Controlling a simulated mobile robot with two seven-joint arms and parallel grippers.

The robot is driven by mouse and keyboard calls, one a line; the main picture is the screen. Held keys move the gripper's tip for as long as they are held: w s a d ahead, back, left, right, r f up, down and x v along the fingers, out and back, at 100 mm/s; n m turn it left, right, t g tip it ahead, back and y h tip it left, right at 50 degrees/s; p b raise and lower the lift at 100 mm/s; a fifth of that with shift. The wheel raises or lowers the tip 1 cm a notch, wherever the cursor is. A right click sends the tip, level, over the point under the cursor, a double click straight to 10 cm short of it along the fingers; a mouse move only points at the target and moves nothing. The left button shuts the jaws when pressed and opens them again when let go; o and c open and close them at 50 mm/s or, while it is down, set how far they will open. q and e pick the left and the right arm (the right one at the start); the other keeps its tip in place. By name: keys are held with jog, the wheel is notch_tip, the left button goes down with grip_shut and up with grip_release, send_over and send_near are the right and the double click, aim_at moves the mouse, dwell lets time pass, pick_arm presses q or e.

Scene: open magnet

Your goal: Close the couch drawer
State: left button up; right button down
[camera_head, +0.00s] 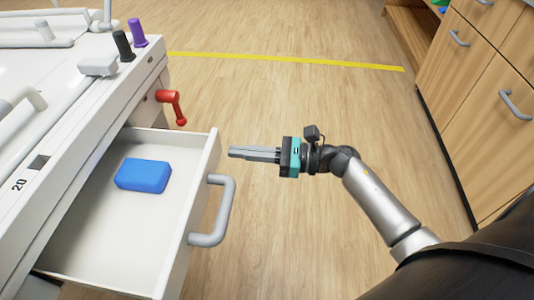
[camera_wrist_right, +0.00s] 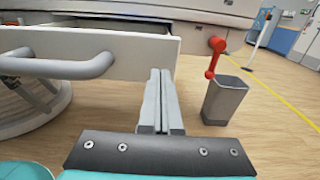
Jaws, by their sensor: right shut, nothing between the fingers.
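The couch drawer (camera_head: 108,243) is pulled open from the white couch (camera_head: 82,118) at the left of the head view. Its front panel carries a grey bar handle (camera_head: 220,212). A blue block (camera_head: 143,176) lies inside the drawer. My right gripper (camera_head: 232,152) is shut and empty, just right of the drawer front's far end, pointing left. In the right wrist view, the gripper (camera_wrist_right: 160,75) overlaps the right end of the drawer front (camera_wrist_right: 140,50), with the handle (camera_wrist_right: 60,67) to its left. I cannot tell whether it touches the panel. My left gripper is not in view.
A red crank lever (camera_head: 172,104) sticks out from the couch beyond the drawer. A grey bin (camera_wrist_right: 224,99) stands on the floor beneath it in the wrist view. Wooden cabinets (camera_head: 470,90) stand at the right. The floor between is clear, crossed by a yellow line (camera_head: 290,60).

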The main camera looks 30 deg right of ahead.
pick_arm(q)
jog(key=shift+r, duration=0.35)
pick_arm(e)
jog(key=shift+x, duration=1)
